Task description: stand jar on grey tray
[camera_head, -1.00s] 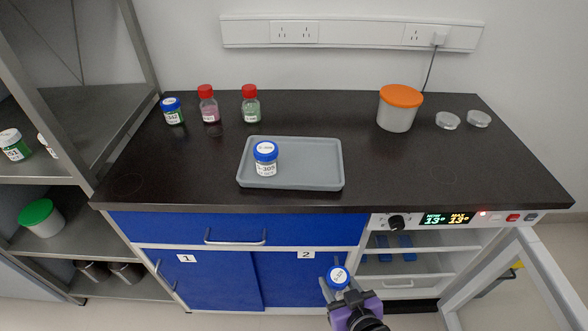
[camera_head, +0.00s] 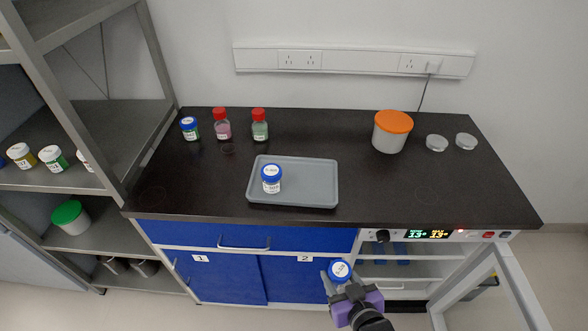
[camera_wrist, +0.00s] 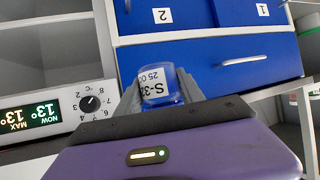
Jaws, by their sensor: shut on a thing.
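My gripper (camera_head: 340,278) is shut on a jar (camera_head: 341,271) with a blue lid and white label, held in front of the cabinet, below the worktop edge. In the wrist view the held jar (camera_wrist: 158,88) sits between the two grey fingers, its label partly reading "S-32". The grey tray (camera_head: 315,186) lies on the black worktop, up and to the left of my gripper. Another blue-lidded jar (camera_head: 271,179) stands upright on the tray's left part. The right part of the tray is bare.
Behind the tray stand a blue-lidded jar (camera_head: 190,129) and two red-capped bottles (camera_head: 222,125). A tub with an orange lid (camera_head: 392,131) and two clear dishes (camera_head: 437,143) stand to the right. An open cabinet door (camera_head: 490,290) stands out at lower right, beside my arm.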

